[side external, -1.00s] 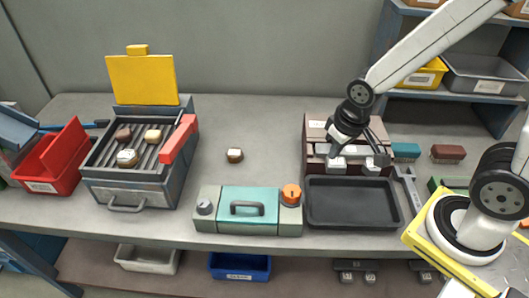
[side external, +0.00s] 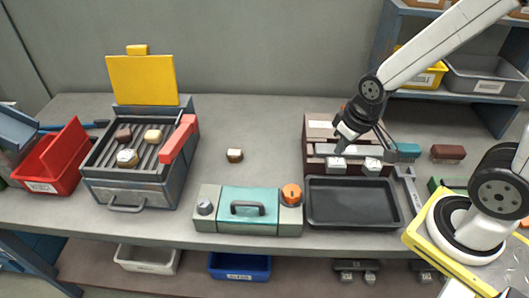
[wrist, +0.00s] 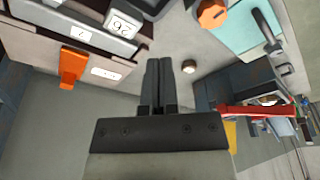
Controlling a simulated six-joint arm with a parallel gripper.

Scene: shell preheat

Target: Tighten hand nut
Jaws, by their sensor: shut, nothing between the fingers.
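An orange knob (side external: 291,193) sits on the right end of the teal-and-grey box; it also shows at the top of the wrist view (wrist: 211,13). An orange handle-like piece (wrist: 72,67) is on the brown fixture (side external: 320,128) in the wrist view. I cannot tell which orange part is the hand nut. My gripper (side external: 342,148) is above the fixture in the side view, its tips hard to make out. In the wrist view my gripper (wrist: 159,62) has both fingers together and empty, apart from both orange parts.
A black tray (side external: 352,203) lies in front of the fixture. The teal box (side external: 250,207) stands left of it. A small brown piece (side external: 235,155) lies mid-bench. A grill (side external: 140,160) with a red handle and a red bin (side external: 50,160) are at left. The back middle is clear.

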